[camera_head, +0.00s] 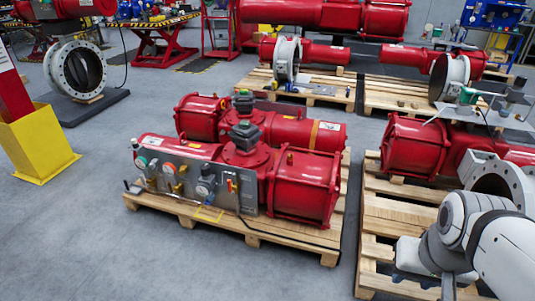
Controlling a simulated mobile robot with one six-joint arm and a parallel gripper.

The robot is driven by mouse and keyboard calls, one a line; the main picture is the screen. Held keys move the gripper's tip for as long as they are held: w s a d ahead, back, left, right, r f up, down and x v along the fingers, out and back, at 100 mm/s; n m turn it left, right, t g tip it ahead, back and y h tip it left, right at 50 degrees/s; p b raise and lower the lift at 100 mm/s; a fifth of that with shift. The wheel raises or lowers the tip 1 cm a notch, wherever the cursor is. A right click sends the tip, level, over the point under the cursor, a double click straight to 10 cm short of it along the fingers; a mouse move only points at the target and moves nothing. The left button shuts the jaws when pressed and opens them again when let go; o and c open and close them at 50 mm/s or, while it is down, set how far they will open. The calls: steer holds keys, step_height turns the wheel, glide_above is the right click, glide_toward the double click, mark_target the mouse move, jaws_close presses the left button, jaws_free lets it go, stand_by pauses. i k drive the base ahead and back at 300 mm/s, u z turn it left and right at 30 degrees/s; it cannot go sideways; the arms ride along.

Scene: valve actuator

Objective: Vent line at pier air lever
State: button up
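A red valve actuator (300,185) lies on a wooden pallet in the middle of the view. A grey control panel (192,182) on its front side carries gauges, regulators and small fittings, with red and yellow parts near its right end. I cannot tell which small fitting is the pier air lever. My white and grey arm is at the lower right, well apart from the panel. Its end (430,268) is partly cut off and the fingers are not clear.
A second pallet (392,222) with a red actuator stands close on the right, with a narrow gap between the pallets. More actuators on pallets stand behind. A yellow stand (38,145) and a large flanged valve (76,68) are at the left. The floor at front left is clear.

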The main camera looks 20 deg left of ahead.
mark_target(229, 183)
steer(key=u, duration=0.4)
steer(key=k, duration=1.3)
steer(key=u, duration=1.1)
steer(key=i, duration=1.1)
steer(key=u, duration=0.45)
steer(key=i, duration=1.75)
steer(key=z, duration=0.6)
steer(key=i, duration=1.3)
steer(key=z, duration=0.9)
steer(key=i, duration=0.5)
steer(key=z, duration=0.4)
steer(key=k, duration=0.85)
steer(key=z, duration=0.15)
